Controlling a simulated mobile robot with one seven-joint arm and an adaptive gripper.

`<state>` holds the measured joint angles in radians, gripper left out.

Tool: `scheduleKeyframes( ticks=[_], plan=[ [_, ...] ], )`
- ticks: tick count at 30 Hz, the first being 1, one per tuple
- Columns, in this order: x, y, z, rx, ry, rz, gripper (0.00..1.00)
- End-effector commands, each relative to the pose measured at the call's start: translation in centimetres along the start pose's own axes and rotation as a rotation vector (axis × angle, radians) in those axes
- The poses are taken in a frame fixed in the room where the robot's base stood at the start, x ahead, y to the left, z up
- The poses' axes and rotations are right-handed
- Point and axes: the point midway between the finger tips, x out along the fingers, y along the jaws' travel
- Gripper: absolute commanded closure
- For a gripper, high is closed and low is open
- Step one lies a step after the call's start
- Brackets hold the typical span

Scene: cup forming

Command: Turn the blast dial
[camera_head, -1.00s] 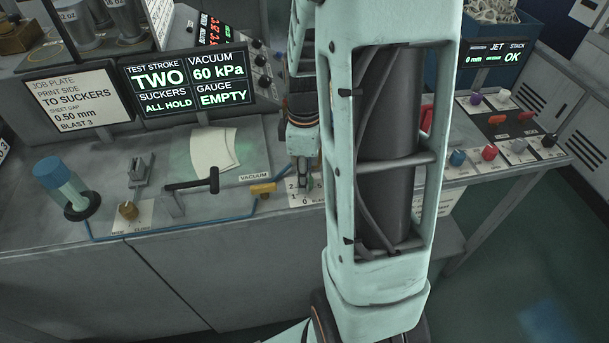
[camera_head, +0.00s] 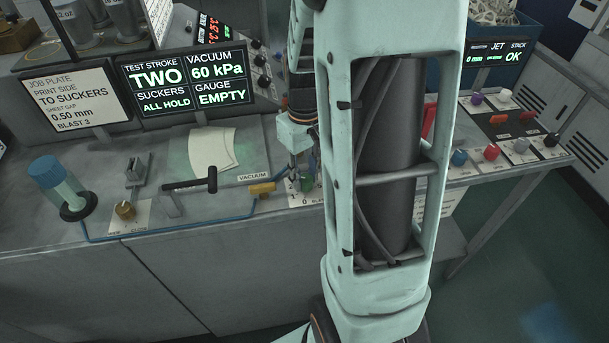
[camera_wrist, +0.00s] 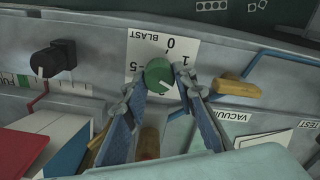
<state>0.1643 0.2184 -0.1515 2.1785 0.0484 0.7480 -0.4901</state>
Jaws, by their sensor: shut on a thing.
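The blast dial is a round green knob (camera_wrist: 158,76) with a white pointer line toward the lower right in the wrist view. It sits on a white plate (camera_wrist: 150,45) marked BLAST, with 0, 1 and 5 readable. My gripper (camera_wrist: 160,88) is shut on the dial, one finger on each side of it. In the head view my gripper (camera_head: 298,172) reaches down at the bench front, and part of the green dial (camera_head: 306,184) shows beside its fingers. My arm hides the right part of the plate there.
A black-handled lever (camera_head: 190,185) is further left. A black knob (camera_wrist: 53,58) is across from it. The job plate (camera_head: 77,98) reads BLAST 3.

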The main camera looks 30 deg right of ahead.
Motion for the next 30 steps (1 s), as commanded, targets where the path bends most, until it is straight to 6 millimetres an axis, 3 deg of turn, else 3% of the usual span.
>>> scheduleKeyframes(
  ticks=[18,30],
  plan=[
    [-0.12,0.18,-0.02,0.571,0.002,0.001,0.99],
    [-0.13,0.22,0.03,0.816,0.002,0.0,0.99]
  ],
)
